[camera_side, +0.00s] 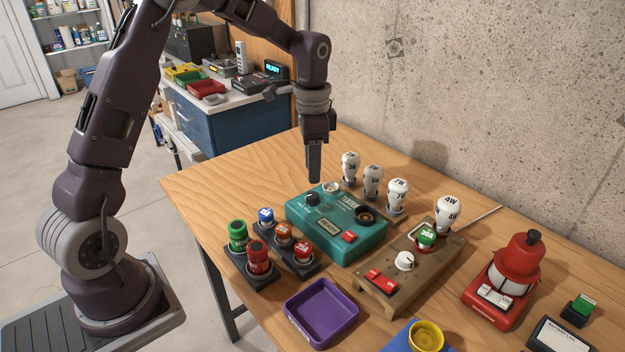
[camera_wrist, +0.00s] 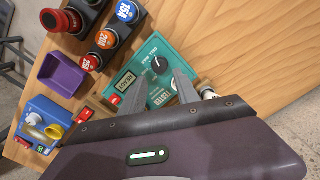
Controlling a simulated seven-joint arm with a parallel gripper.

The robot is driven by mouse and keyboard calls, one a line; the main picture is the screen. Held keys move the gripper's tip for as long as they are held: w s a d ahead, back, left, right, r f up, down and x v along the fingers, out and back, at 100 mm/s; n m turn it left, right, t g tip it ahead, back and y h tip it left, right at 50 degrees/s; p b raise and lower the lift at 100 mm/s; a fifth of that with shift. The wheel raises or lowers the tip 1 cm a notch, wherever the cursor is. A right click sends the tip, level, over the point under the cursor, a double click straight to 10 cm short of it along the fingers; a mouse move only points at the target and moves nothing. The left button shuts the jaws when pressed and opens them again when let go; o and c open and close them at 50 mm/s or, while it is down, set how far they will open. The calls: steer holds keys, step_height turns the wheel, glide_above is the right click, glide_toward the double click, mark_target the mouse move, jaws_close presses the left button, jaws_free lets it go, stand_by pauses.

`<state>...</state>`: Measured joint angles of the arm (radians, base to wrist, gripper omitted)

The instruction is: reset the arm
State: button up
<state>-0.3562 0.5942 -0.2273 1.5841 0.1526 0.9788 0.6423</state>
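My gripper (camera_side: 314,178) points straight down above the back left part of the teal tester box (camera_side: 362,240), near its black knob (camera_side: 312,198). The tips look a little above the box; the exact gap is hard to judge. In the wrist view my gripper (camera_wrist: 132,74) shows its two grey fingers well apart, with nothing held between them. The tester box (camera_wrist: 186,62) shows between and beyond the fingers there. My arm reaches over from the left, bent at the elbow.
Several white bulbs (camera_side: 372,180) stand behind the tester. Green, red, blue and orange fuses (camera_side: 284,234) sit in black holders at its left. A purple tray (camera_side: 320,312), a wooden board (camera_side: 376,290) and a red lamp unit (camera_side: 510,272) are nearer. The table's back left is clear.

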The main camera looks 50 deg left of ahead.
steer(key=shift+r, duration=0.35)
steer(key=s+d+r+n+t+y, duration=0.1)
steer(key=s+d+r+n+t, duration=0.35)
steer(key=s+r, duration=0.8)
steer(key=s+d+n, duration=0.1)
steer(key=s+d, duration=0.1)
steer(key=s, duration=0.5)
steer(key=s+d+n+t+h, duration=0.1)
steer(key=s+d, duration=0.1)
steer(key=s, duration=0.5)
steer(key=shift+s+d+f, duration=0.25)
steer(key=shift+s+f, duration=0.15)
